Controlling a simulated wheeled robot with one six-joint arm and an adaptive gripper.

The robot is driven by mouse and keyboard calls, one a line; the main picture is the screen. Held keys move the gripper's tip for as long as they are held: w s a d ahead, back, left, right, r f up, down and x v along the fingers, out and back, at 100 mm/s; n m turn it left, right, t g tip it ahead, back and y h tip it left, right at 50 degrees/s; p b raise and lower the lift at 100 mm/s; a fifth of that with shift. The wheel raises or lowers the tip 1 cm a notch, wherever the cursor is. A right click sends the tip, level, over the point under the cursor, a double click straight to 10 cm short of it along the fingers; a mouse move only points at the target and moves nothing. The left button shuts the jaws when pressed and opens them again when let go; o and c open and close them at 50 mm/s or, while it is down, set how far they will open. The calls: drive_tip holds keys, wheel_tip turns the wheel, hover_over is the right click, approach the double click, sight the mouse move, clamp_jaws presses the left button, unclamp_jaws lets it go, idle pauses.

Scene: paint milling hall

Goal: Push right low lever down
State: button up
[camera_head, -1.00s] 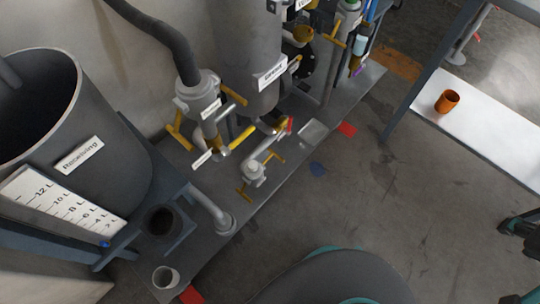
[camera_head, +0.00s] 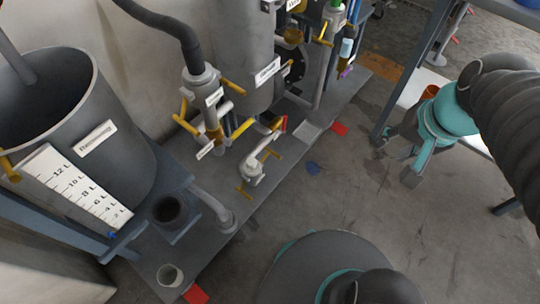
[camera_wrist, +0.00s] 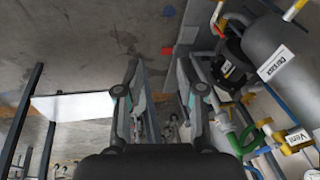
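Several yellow levers sit on the pipework, and I cannot tell for sure which is the right low lever. My gripper (camera_head: 396,158) is in the air right of the platform, apart from all levers. In the wrist view my gripper (camera_wrist: 160,72) is open and empty.
A grey tank with a litre scale (camera_head: 78,185) stands at left, a labelled vessel (camera_head: 245,50) at the back. A white table (camera_head: 413,88) with an orange cup (camera_head: 430,92) is behind my arm.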

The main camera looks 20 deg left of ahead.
sight(276, 154)
drive_tip(key=w+a+f+m+g+y+b, duration=0.1)
drive_tip(key=w+a+f+m+g+y, duration=0.25)
drive_tip(key=w+a+f+m, duration=0.45)
drive_tip(key=w+a+f+m+g+y, duration=0.3)
drive_tip(key=w+f+m+y, duration=0.15)
drive_tip(key=f, duration=0.55)
drive_tip(key=w+a+f+m+t+y+b, duration=0.1)
drive_tip(key=w+a+f+m+t+y, duration=0.15)
drive_tip(key=f+m, duration=0.7)
drive_tip(key=w+a+f+m+t+y, duration=0.1)
drive_tip(key=w+f+m+t+y, duration=0.15)
drive_tip(key=f+m, duration=0.7)
drive_tip(key=a+f+n, duration=0.1)
drive_tip(key=a+f, duration=0.1)
drive_tip(key=a, duration=0.2)
drive_tip(key=a+f+n, duration=0.1)
drive_tip(key=a+f, duration=0.1)
drive_tip(key=a, duration=0.2)
drive_tip(key=a+f+n, duration=0.1)
drive_tip(key=a+f, duration=0.2)
drive_tip(key=a, duration=0.2)
drive_tip(key=shift+w+n+g+y+b, duration=0.3)
drive_tip(key=shift+w+n+g+y, duration=0.05)
drive_tip(key=shift+y, duration=0.05)
drive_tip(key=shift+d, duration=0.1)
clamp_jaws()
